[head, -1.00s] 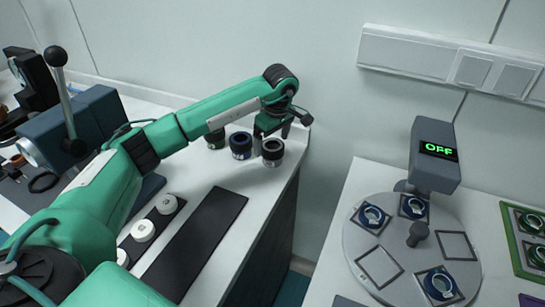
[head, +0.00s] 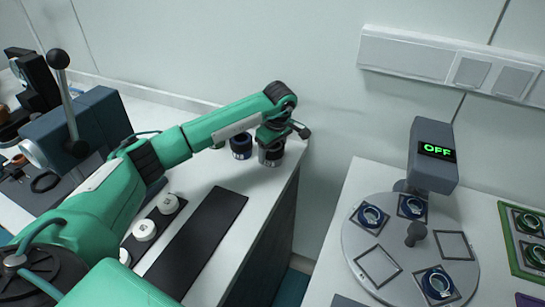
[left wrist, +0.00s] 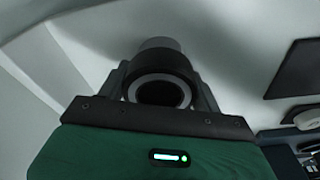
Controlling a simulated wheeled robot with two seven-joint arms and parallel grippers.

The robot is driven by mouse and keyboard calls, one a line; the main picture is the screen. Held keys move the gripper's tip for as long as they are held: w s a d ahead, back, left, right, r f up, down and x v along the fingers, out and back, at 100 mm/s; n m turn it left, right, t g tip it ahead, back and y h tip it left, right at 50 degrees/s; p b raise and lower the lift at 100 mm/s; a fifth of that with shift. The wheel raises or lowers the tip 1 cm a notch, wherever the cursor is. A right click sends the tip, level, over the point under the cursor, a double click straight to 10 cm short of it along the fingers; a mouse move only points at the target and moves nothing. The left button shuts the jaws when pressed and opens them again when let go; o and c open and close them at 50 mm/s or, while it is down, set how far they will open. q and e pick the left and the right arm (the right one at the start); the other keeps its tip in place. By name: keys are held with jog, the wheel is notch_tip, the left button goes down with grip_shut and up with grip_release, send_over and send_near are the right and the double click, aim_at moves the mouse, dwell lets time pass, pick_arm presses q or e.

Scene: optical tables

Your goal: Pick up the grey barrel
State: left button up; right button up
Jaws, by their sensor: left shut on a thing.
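The grey barrel (head: 271,155) is at the far right corner of the left table, with its upper part hidden behind my left gripper (head: 271,138). My left gripper comes down on it from above and is shut on it. In the left wrist view the barrel (left wrist: 161,72) shows its dark round opening with a pale ring, between the two fingers (left wrist: 162,92). I cannot tell any gap between the barrel and the table. My right gripper is not in view.
A dark blue barrel (head: 241,146) stands close to the left of the grey one. A black mat (head: 197,240) and white round pieces (head: 144,230) lie nearer on the table. A turntable (head: 378,232) with an "OFF" display (head: 437,151) stands on the right table, across a gap.

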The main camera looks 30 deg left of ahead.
pick_arm(q)
jog(key=shift+r, duration=0.1)
